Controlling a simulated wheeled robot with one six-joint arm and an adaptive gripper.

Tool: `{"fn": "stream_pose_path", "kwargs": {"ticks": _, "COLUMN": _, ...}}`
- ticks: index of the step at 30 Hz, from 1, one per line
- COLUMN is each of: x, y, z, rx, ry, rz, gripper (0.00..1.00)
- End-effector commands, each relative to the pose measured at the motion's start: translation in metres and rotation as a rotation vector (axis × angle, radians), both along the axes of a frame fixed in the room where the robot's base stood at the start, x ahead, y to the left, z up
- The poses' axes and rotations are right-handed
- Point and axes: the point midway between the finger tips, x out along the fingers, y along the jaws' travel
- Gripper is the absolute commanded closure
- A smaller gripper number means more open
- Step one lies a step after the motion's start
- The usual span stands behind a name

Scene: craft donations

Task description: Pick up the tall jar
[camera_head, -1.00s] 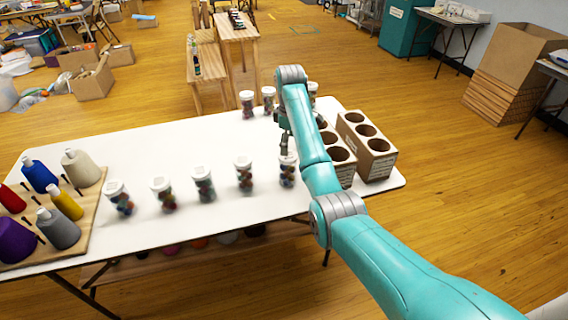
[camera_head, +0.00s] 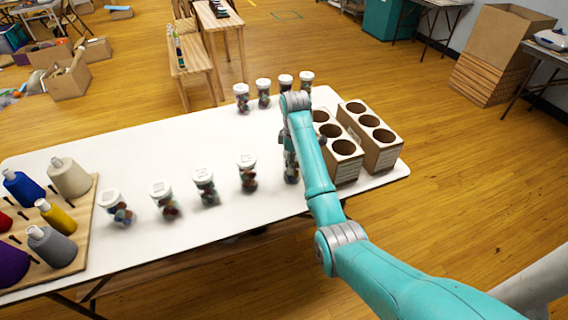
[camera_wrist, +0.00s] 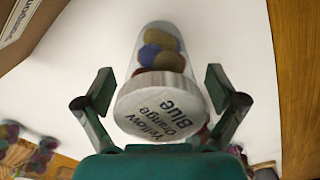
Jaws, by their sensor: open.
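A clear jar with a white lid (camera_wrist: 158,104) lies between the two fingers of my gripper (camera_wrist: 160,84) in the wrist view. Its lid reads "Yellow Orange Blue", and coloured balls show inside. My gripper is open, with a finger on each side of the jar and gaps showing. In the head view this jar (camera_head: 291,176) stands at the right end of the front row, mostly hidden by my arm. Similar jars (camera_head: 247,173) stand to its left, and others (camera_head: 241,98) are at the table's back edge. I cannot tell from their heights which is the tall one.
Two cardboard boxes with round holes (camera_head: 382,140) (camera_head: 343,150) stand close to the right of the jar on the white table (camera_head: 150,150). A wooden board (camera_head: 88,225) with thread cones is at the left. The table's middle is clear.

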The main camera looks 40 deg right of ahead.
Motion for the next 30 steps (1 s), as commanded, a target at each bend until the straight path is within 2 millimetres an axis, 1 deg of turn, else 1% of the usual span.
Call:
{"fn": "stream_pose_path", "kwargs": {"ticks": 1, "x": -0.0036, "y": -0.0025, "z": -0.0053, "rx": 0.001, "ry": 0.001, "rz": -0.002, "gripper": 0.05}}
{"fn": "stream_pose_path", "kwargs": {"ticks": 3, "x": -0.0060, "y": -0.0043, "z": -0.0096, "rx": 0.000, "ry": 0.000, "rz": -0.002, "gripper": 0.05}}
{"fn": "stream_pose_path", "kwargs": {"ticks": 11, "x": -0.0067, "y": -0.0051, "z": -0.0111, "rx": 0.000, "ry": -0.001, "rz": -0.001, "gripper": 0.05}}
{"fn": "stream_pose_path", "kwargs": {"ticks": 14, "x": -0.0066, "y": -0.0051, "z": -0.0111, "rx": 0.000, "ry": -0.001, "rz": -0.001, "gripper": 0.28}}
{"fn": "stream_pose_path", "kwargs": {"ticks": 15, "x": -0.0067, "y": -0.0050, "z": -0.0112, "rx": -0.001, "ry": -0.001, "rz": -0.001, "gripper": 0.38}}
{"fn": "stream_pose_path", "kwargs": {"ticks": 17, "x": -0.0067, "y": -0.0049, "z": -0.0114, "rx": -0.001, "ry": -0.001, "rz": -0.001, "gripper": 0.53}}
{"fn": "stream_pose_path", "kwargs": {"ticks": 18, "x": -0.0069, "y": -0.0049, "z": -0.0116, "rx": 0.000, "ry": 0.000, "rz": -0.001, "gripper": 0.57}}
{"fn": "stream_pose_path", "kwargs": {"ticks": 30, "x": -0.0065, "y": -0.0038, "z": -0.0116, "rx": 0.001, "ry": 0.003, "rz": -0.001, "gripper": 0.59}}
